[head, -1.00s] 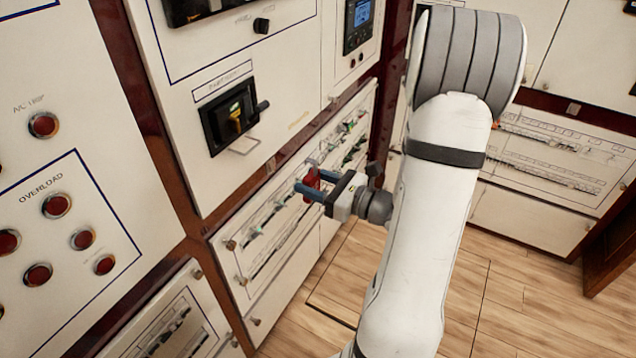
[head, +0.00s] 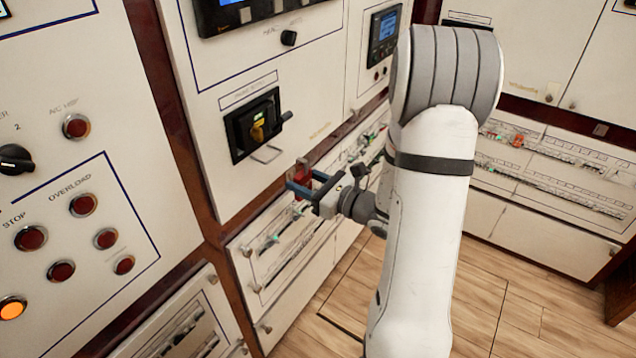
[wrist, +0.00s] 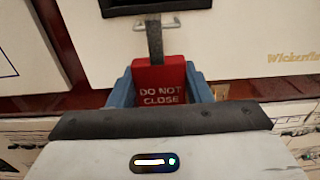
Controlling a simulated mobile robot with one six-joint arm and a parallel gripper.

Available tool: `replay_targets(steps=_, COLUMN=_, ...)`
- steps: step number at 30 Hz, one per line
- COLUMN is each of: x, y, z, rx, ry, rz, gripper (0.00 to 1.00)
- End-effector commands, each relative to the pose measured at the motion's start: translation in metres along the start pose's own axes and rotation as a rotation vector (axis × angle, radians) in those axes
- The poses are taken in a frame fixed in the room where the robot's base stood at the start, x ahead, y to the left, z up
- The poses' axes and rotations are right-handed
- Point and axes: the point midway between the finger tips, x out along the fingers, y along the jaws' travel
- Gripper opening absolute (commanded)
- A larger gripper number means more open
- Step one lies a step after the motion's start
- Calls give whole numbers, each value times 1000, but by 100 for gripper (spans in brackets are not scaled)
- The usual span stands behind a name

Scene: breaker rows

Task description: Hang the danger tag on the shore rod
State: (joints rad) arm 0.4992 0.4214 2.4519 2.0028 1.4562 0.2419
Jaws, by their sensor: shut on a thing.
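The red danger tag (head: 302,173), a block lettered "DO NOT CLOSE" in the wrist view (wrist: 161,84), is held between the blue fingers of my gripper (head: 303,180). My gripper is shut on it. A grey strap or hook (wrist: 155,42) rises from the tag's top. A thin metal rod bent as a loop (head: 267,155), likely the shore rod, juts out below the black breaker housing (head: 257,125). In the head view the tag is right of and below this loop. In the wrist view the strap overlaps the rod's line (wrist: 130,25); I cannot tell whether they touch.
The breaker's side handle (head: 286,117) sticks out at the right. A lower panel with rows of small breakers (head: 290,235) lies below my gripper. Red overload lamps (head: 82,205) are on the left cabinet. Wooden floor (head: 480,315) is open at the right.

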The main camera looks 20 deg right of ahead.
Motion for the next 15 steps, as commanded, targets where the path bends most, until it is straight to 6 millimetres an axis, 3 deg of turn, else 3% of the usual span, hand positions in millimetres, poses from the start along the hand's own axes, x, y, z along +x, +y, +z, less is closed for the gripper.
replay_targets(steps=15, x=43, y=2, z=0, rx=1, ry=0, rz=4, gripper=23)
